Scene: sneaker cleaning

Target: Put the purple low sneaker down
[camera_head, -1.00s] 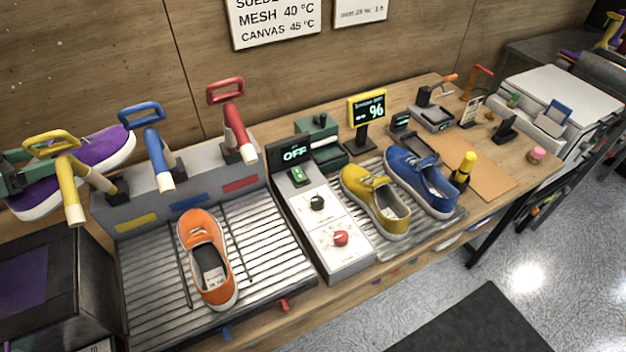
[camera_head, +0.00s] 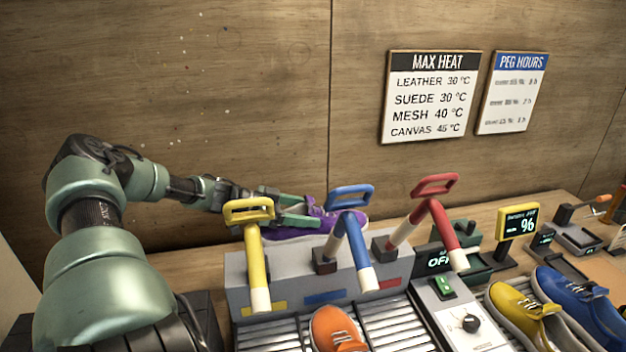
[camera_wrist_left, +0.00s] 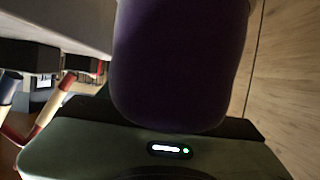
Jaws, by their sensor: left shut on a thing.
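The purple low sneaker (camera_head: 316,222) shows in the head view behind the row of coloured pegs, near the wooden wall. It has a pale sole and is partly hidden by the yellow and blue pegs. My left gripper (camera_head: 296,212) is shut on it from the left. In the left wrist view the dark purple sneaker (camera_wrist_left: 182,65) fills the middle, close to the camera. I cannot tell whether its sole touches the surface behind the pegs. My right gripper is not in view.
Yellow (camera_head: 254,250), blue (camera_head: 354,240) and red (camera_head: 440,225) pegs stand on a grey block in front of the sneaker. An orange sneaker (camera_head: 335,330) lies on the slatted rack. Yellow (camera_head: 525,310) and blue (camera_head: 585,305) sneakers are at right. Bare table (camera_head: 195,265) shows at left.

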